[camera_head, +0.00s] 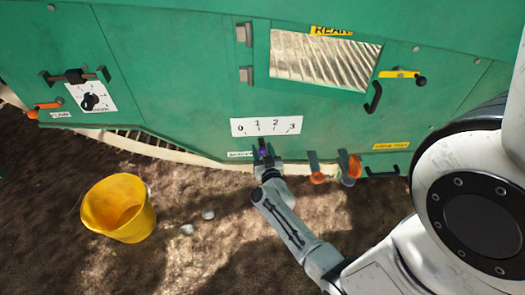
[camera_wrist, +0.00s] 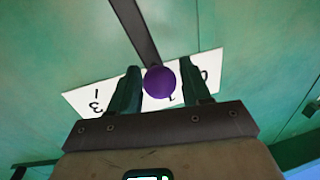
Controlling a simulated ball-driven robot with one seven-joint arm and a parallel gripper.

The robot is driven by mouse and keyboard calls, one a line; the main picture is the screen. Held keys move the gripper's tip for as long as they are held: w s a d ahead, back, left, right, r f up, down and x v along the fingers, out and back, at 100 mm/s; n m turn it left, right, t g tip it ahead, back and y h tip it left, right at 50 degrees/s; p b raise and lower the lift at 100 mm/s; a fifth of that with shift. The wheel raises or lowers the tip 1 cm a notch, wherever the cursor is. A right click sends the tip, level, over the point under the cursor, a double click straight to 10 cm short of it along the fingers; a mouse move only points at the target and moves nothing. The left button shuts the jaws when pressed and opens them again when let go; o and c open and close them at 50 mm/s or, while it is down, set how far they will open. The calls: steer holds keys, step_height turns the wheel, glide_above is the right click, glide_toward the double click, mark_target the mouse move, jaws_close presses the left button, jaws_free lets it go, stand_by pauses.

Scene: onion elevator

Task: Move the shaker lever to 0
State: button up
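The shaker lever has a purple knob (camera_wrist: 160,82) on a dark flat bar (camera_wrist: 134,28). In the head view the purple knob (camera_head: 262,152) is just below the white scale plate (camera_head: 266,126) marked 0 to 3, close to the 1 mark. My gripper (camera_head: 265,158) is at the lever, with one finger on each side of the knob. In the wrist view my gripper (camera_wrist: 160,80) has its fingers apart; the knob lies close to the left finger, with a narrow gap to the right one. Part of the scale plate is hidden behind the fingers and knob there.
A green machine wall (camera_head: 180,60) fills the back. Right of the lever are orange-tipped levers (camera_head: 317,178) and a black handle (camera_head: 382,172). A yellow bucket (camera_head: 120,208) stands on the soil at left, with a few pale lumps (camera_head: 208,214) nearby.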

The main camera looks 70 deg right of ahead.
jaws_close()
stand_by(0.3)
steer(key=p, duration=0.1)
steer(key=w+n+p, duration=0.1)
steer(key=p, duration=0.1)
steer(key=shift+w+a+r, duration=0.1)
steer(key=shift+a+r, duration=0.15)
steer(key=shift+w+a+f+n+g+y+p, duration=0.15)
steer(key=shift+w+a+f+n+p, duration=0.1)
steer(key=shift+w+f+n+p, duration=0.35)
steer(key=shift+w+a+f+n+g+y+p, duration=0.25)
steer(key=shift+w+n+p, duration=0.35)
steer(key=shift+n, duration=0.3)
steer(key=shift+o, duration=1.2)
jaws_free()
steer(key=shift+s, duration=0.1)
